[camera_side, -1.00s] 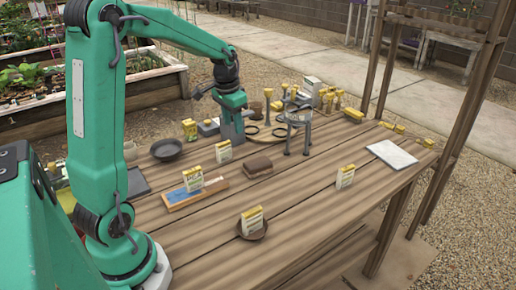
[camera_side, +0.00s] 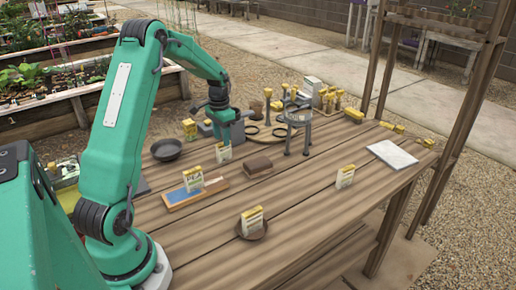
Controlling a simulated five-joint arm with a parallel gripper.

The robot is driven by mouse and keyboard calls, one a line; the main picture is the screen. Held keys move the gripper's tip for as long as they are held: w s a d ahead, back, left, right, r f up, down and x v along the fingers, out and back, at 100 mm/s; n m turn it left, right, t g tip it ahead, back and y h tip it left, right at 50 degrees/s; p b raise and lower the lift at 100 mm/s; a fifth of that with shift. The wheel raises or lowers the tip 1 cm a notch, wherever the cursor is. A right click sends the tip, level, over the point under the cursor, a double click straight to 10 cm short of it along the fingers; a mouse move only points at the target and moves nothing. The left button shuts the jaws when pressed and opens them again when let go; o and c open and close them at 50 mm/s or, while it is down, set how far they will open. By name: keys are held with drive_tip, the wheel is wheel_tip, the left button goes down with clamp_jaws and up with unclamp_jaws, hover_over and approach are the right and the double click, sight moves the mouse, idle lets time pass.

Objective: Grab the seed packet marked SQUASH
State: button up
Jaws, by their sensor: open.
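Several yellow-topped white seed packets stand on the wooden table, and their print is too small for me to tell which is marked SQUASH. One packet (camera_side: 223,153) stands left of the brown block. Another packet (camera_side: 193,179) stands on a blue-and-wood board, a packet (camera_side: 252,220) stands on a small brown dish, and a packet (camera_side: 345,177) stands alone at the right. My gripper (camera_side: 224,140) is open, pointing down right at the packet left of the block. I cannot tell whether its jaws are around that packet or just behind it.
A brown block (camera_side: 258,166) lies right of my gripper. A dark bowl (camera_side: 166,149) is to its left. A grey stand (camera_side: 297,125) and several yellow-topped items are behind to the right. A white slab (camera_side: 393,154) lies near the right edge. The front of the table is mostly clear.

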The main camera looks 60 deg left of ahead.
sight(225, 160)
drive_tip(key=shift+w+d+f, duration=0.1)
drive_tip(key=shift+f, duration=1.65)
drive_tip(key=shift+w+d+f, duration=0.1)
drive_tip(key=shift+f, duration=1.6)
clamp_jaws()
